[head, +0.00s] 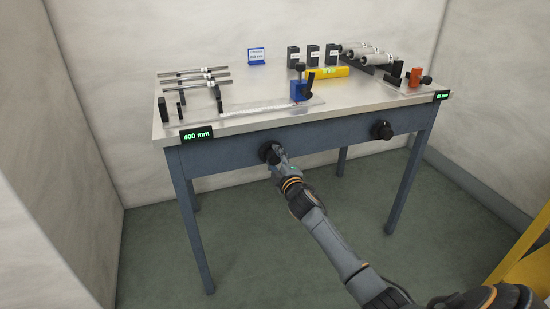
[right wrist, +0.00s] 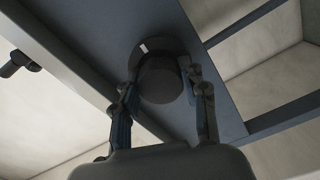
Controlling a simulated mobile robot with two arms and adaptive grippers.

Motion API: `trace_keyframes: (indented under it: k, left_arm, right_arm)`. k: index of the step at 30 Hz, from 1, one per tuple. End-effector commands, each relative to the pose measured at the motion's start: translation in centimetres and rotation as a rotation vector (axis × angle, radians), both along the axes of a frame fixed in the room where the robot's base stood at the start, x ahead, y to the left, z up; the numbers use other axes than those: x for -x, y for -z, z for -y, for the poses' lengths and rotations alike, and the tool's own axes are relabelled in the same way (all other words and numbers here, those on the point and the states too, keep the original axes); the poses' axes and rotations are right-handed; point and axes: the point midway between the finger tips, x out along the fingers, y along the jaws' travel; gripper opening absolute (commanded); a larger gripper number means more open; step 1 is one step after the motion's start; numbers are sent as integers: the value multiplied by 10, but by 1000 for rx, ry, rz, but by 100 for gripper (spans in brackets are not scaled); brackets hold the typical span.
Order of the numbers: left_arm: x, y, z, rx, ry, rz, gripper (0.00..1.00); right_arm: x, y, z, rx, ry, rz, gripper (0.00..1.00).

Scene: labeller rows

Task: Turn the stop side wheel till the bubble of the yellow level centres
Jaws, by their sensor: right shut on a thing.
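My right gripper (head: 276,158) is shut on this wheel. In the right wrist view its fingers lie on either side of the wheel (right wrist: 160,80), and a white mark shows on the dark disc behind it. A second black wheel (head: 381,130) is on the apron further right, with no gripper on it. The yellow level (head: 318,74) lies on the tabletop behind the blue stop block (head: 299,91). Its vial looks green; the bubble is too small to tell. My left gripper is not in view.
A 400 mm display (head: 197,135) and a smaller display (head: 441,95) are on the table's front edge. Metal rods (head: 195,71) lie on black holders at left, and grey rollers (head: 366,53) lie at back right. An orange-red block (head: 415,75) stands at right. The floor below is clear.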

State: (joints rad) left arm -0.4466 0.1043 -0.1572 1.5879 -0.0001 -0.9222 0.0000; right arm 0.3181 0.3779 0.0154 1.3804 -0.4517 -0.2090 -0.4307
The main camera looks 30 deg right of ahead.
Motion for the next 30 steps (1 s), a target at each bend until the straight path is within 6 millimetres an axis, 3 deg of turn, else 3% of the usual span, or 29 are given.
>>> trace_keyframes:
  k: [9, 23, 24, 27, 30]
  left_arm:
    - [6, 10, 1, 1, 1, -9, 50]
    - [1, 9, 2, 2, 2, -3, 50]
    - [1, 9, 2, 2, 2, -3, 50]
    - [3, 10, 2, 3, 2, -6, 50]
    - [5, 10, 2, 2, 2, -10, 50]
  right_arm:
    - [0, 1, 1, -84, 2, 18, 12]
    - [0, 1, 1, -92, 2, 20, 12]
    - [0, 1, 1, -92, 2, 20, 51]
    - [0, 1, 1, -91, 2, 20, 66]
    - [0, 1, 0, -91, 2, 20, 66]
